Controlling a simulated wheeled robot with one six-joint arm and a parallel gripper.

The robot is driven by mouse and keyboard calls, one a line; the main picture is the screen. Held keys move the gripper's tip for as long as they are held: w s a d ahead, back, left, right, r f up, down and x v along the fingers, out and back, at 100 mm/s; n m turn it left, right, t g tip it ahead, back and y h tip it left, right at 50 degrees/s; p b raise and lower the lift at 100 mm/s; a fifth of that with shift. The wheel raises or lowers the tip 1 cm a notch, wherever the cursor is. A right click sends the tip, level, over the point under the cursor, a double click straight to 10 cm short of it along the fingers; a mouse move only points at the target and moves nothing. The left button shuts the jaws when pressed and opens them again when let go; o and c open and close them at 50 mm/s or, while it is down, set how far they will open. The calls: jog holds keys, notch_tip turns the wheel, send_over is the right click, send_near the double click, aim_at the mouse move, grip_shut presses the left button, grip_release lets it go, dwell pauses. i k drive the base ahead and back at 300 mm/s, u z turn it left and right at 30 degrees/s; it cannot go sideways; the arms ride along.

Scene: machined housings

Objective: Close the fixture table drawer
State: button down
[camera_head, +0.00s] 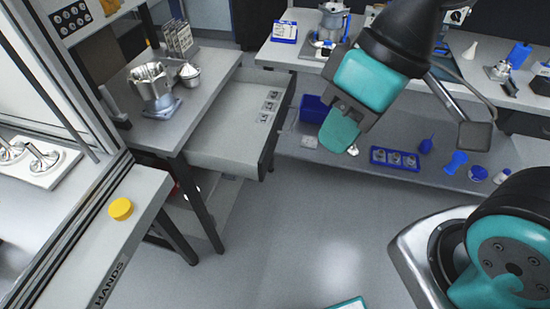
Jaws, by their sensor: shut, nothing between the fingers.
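The fixture table drawer (218,148) is a light grey tray standing pulled out to the right from under the fixture table (146,128). Its inside shows, with several small metal parts (269,104) near its right end. My gripper (338,132) is teal and dark grey, in the upper middle of the picture. It is shut and empty, to the right of the drawer's front and apart from it in the picture. How far apart they are in depth I cannot tell. The drawer's outer front face (272,140) shows only as a narrow edge.
A metal housing (154,88) and a funnel-shaped part (189,74) stand on the fixture table. A bench at the back has a low shelf (410,165) with blue parts. A yellow button (120,209) sits on the machine ledge at left. The floor (300,230) in front is mostly clear.

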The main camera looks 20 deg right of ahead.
aim_at(228, 139)
jog(key=k, duration=0.45)
jog(key=z, duration=1.1)
jog(key=i, duration=0.75)
jog(key=u, duration=1.25)
